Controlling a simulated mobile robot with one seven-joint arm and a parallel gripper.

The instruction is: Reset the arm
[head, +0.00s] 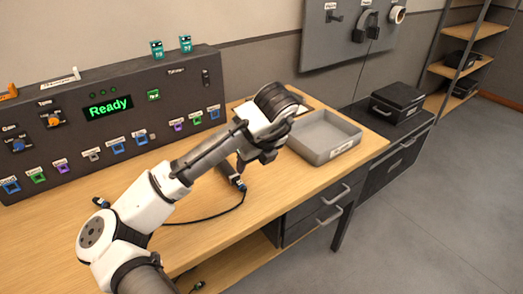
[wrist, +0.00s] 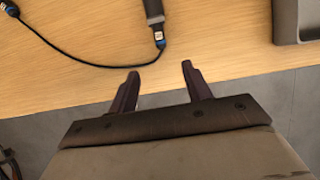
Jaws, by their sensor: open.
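My arm reaches from the lower left of the head view over the wooden desk (head: 215,225). My gripper (head: 265,155) is above the desk, left of the grey tray, with its fingers partly hidden by the wrist. In the wrist view my gripper (wrist: 160,75) is open and empty, its two dark fingers apart over the desk's front edge. A black cable (head: 222,212) with a dark handle-like plug lies on the desk below the gripper. It also shows in the wrist view (wrist: 85,62), beyond the fingertips and apart from them.
A dark control panel (head: 110,130) with a green "Ready" display and coloured ports stands at the back left. A grey open tray (head: 322,136) sits right of the gripper. A black case (head: 398,100) rests on a dark cabinet. Shelves (head: 465,62) and open floor are at right.

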